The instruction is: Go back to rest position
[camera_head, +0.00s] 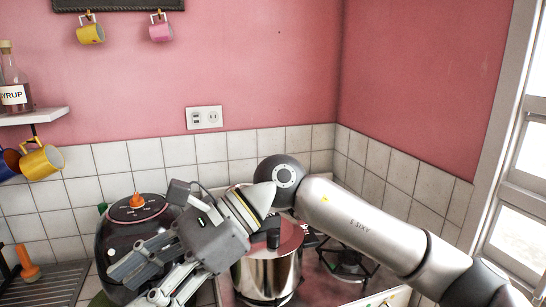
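My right arm comes in from the right and bends at a round joint above the stove. Its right gripper (130,285) points down and to the left, in front of a dark round cooker. The two fingers look spread apart, with nothing seen between them; the lower fingertip is close to the bottom edge of the picture. My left gripper is not in view. A shiny steel pot (265,277) with a lid and black knob stands behind and below the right wrist, partly hidden by it.
The dark cooker (112,243) has an orange knob on top. A stove burner (347,265) is right of the pot. A drying rack (50,285) lies at lower left. A shelf (35,117) holds a syrup bottle (14,85), with mugs hanging below. A window is at right.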

